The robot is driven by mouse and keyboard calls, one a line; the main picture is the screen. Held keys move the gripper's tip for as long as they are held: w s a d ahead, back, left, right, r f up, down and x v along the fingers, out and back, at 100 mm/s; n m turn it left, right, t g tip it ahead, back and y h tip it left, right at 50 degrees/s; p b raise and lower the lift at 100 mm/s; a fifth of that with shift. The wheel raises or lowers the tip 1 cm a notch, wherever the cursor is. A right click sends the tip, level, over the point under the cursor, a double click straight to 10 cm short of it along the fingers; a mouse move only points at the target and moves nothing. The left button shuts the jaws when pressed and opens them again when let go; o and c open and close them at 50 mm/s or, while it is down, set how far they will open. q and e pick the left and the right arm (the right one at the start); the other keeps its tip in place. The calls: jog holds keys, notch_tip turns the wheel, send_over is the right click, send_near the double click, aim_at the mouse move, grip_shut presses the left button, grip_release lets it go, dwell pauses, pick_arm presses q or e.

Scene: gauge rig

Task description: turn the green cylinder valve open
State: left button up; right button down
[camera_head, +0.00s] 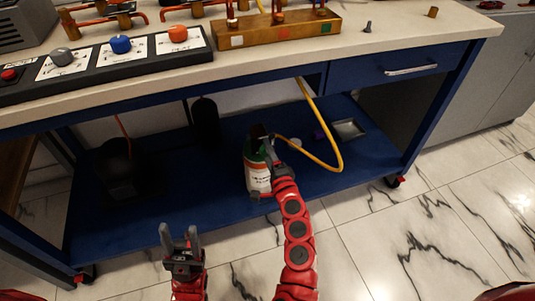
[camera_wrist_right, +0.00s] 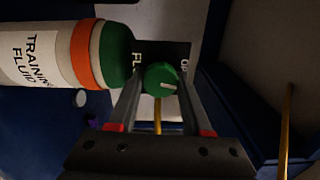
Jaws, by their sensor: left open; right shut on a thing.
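The cylinder (camera_head: 258,178), white-labelled with a green top, stands on the blue lower shelf in the head view. In the right wrist view the cylinder (camera_wrist_right: 60,54) shows an orange band and the words TRAINING FLUID. Its round green valve knob (camera_wrist_right: 162,79) has a white mark pointing right in that view. My right gripper (camera_head: 268,146) is at the cylinder's top; in the wrist view its fingers (camera_wrist_right: 160,92) are shut on the knob's two sides. My left gripper (camera_head: 180,240) is open and empty, low in front of the shelf, apart from the cylinder.
A yellow hose (camera_head: 338,150) loops down from the bench to near the cylinder top. A small grey tray (camera_head: 348,129) and black objects (camera_head: 118,168) stand on the shelf (camera_head: 365,160). The bench top (camera_head: 400,35) overhangs it. The marble floor in front is clear.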

jog(key=shift+a+n, duration=0.1)
jog(key=shift+n, duration=1.1)
jog(key=shift+b, duration=0.3)
jog(key=shift+c, duration=1.7)
grip_release()
jog(key=p+v, duration=0.1)
jog(key=v, duration=1.6)
jog(key=shift+s+p, duration=0.2)
jog(key=shift+p, duration=0.15)
